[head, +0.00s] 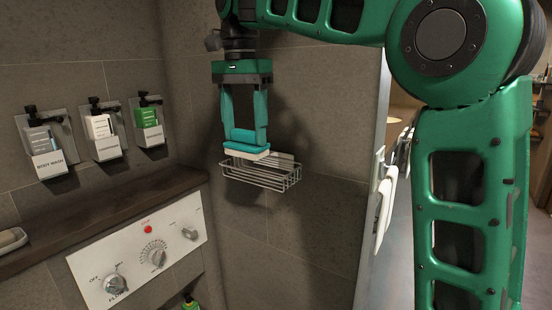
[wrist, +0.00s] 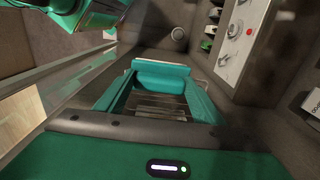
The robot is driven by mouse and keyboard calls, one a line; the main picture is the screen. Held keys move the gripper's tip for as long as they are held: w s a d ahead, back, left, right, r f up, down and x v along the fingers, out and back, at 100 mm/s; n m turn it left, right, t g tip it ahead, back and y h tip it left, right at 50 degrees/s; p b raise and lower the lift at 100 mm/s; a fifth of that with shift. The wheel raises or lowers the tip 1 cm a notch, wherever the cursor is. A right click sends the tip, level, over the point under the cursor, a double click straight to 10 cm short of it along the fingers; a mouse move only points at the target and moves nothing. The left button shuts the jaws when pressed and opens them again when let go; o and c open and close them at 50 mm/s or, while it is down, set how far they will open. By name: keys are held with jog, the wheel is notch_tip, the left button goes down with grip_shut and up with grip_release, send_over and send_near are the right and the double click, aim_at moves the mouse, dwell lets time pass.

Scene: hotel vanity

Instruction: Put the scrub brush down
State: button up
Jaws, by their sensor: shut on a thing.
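The scrub brush (head: 247,142) has a teal body with a white layer along its lower side. My gripper (head: 246,132) points down and is shut on it, with one finger at each end. The brush is at the wire basket (head: 264,180) on the tiled wall, around its upper rim at the left. I cannot tell whether it touches the wires. In the wrist view the brush (wrist: 160,76) spans between the fingers of my gripper (wrist: 160,88), and metal slats show below it. The underside of the brush is hidden.
Three dispensers (head: 103,135) hang on the left wall. A dark ledge (head: 110,212) carries a soap dish (head: 10,240) above a white control panel (head: 140,255) with knobs. White handles (head: 384,195) are on the panel edge at right. The wall below the basket is bare.

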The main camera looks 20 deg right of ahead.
jog(key=w+d+f, duration=0.1)
jog(key=d+f, duration=0.1)
jog(key=w+d+f, duration=0.1)
jog(key=d+f, duration=0.2)
jog(key=w+d+f, duration=0.1)
jog(key=d+f, duration=0.2)
jog(key=shift+w, duration=0.3)
jog(key=shift+a+f, duration=0.3)
jog(key=shift+a, duration=0.1)
jog(key=shift+f, duration=0.1)
jog(key=shift+a+f, duration=0.1)
jog(key=o, duration=1.2)
